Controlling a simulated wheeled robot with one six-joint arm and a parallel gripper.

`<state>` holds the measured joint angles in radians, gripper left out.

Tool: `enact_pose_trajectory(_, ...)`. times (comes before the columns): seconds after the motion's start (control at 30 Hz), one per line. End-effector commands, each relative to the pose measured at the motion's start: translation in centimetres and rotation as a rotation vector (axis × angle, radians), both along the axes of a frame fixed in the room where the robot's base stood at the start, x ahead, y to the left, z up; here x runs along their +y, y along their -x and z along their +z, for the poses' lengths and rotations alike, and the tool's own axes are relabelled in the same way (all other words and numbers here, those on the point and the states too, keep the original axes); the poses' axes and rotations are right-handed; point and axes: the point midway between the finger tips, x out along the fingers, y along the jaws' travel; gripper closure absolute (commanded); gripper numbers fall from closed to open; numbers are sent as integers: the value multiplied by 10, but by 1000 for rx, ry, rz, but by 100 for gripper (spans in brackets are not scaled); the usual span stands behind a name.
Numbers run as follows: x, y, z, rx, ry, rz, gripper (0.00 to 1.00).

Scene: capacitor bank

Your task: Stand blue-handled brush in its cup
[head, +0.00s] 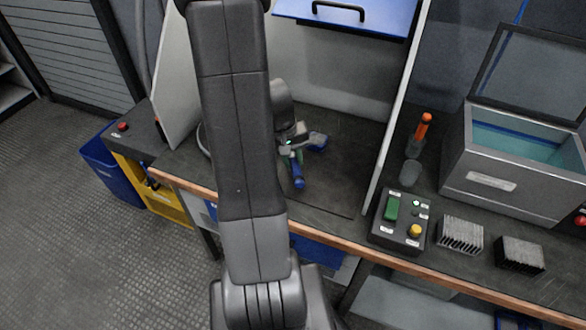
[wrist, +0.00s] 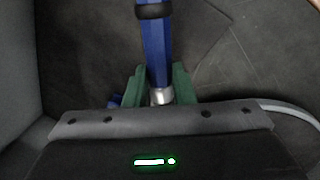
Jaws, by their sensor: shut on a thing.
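The blue-handled brush (head: 298,177) is held by my gripper (head: 294,154) over the dark bench, behind my arm. In the wrist view the green fingers of my gripper (wrist: 159,86) are shut on the brush (wrist: 156,42) around its silver collar. The blue handle, with a black band, points away from the gripper; the bristle end is hidden. A small grey cup (head: 410,173) stands to the right, beyond a pale upright divider, and looks empty. A brush with an orange handle (head: 423,127) stands in another cup (head: 415,146) just behind it.
The pale divider (head: 400,92) stands between my gripper and the cups. A control box (head: 402,217) with green and yellow buttons, finned blocks (head: 460,235) and an open-lidded grey tank (head: 492,182) sit around the cups. A blue-and-grey item (head: 318,141) lies beside my gripper.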

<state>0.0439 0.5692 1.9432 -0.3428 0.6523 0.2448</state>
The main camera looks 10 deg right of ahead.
Motion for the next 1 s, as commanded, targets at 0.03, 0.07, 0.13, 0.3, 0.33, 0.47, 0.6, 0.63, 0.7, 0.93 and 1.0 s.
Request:
enact_pose_trajectory(0.03, 0, 0, -3, 1, 0, 0, 100)
enact_pose_trajectory(0.07, 0, 0, -5, 1, 0, 0, 100)
enact_pose_trajectory(0.13, 0, 0, -11, 1, 0, -1, 100)
enact_pose_trajectory(0.3, 0, 1, -35, 4, -1, -1, 100)
enact_pose_trajectory(0.33, 0, 1, -38, 3, -1, -1, 100)
enact_pose_trajectory(0.47, 0, 0, -40, 0, -1, -1, 100)
enact_pose_trajectory(0.6, 0, 0, -40, -1, -1, -1, 100)
enact_pose_trajectory(0.63, 0, 0, -41, -1, -1, -1, 100)
enact_pose_trajectory(0.7, 0, 0, -43, -1, -1, -1, 100)
enact_pose_trajectory(0.93, 1, 0, -43, 0, -2, -1, 55)
enact_pose_trajectory(1.0, 1, 0, -43, 0, -2, -1, 55)
